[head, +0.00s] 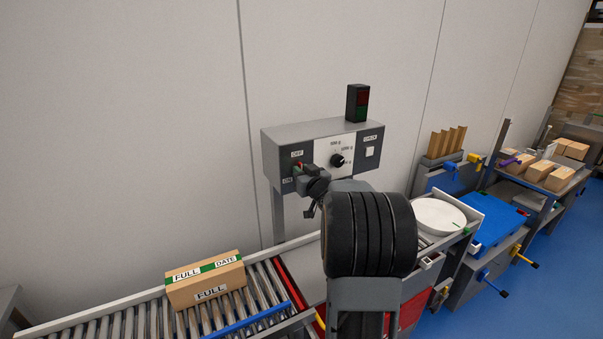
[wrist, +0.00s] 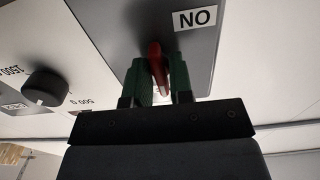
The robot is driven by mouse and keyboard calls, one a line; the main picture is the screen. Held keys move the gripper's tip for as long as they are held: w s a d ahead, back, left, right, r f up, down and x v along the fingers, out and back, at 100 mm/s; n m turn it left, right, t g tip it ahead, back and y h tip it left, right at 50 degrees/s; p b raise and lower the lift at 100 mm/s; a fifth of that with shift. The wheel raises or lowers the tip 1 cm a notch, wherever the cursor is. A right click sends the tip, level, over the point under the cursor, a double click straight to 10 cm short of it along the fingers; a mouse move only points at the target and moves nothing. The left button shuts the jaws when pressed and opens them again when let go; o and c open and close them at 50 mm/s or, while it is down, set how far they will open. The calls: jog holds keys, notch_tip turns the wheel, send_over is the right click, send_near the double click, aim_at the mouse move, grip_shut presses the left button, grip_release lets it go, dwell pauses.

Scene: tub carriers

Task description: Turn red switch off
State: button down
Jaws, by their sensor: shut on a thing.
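The red switch (wrist: 155,58) is a small red lever on the dark grey plate of a control box (head: 325,128). In the wrist view, the green fingertips of my gripper (wrist: 158,75) are closed on both sides of the lever. In the head view my gripper (head: 301,176) reaches the left of the box face, where a bit of the red lever (head: 296,168) shows. An OFF label (head: 297,154) is above it and an ON label (head: 287,181) below it. The ON label (wrist: 194,19) appears upside down in the wrist view. My gripper hides part of the lever, so its setting is unclear.
A black dial (head: 337,160) and white button (head: 370,152) share the box face. A dark signal lamp (head: 357,103) stands on top. A FULL carton (head: 206,279) sits on the roller conveyor (head: 120,321) below left. A white round plate (head: 440,216) is at right.

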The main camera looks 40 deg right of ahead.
jog(key=c, duration=1)
grip_release()
jog(key=s+a+b, duration=0.2)
jog(key=s+b, duration=0.1)
jog(key=s, duration=1)
jog(key=shift+s, duration=0.4)
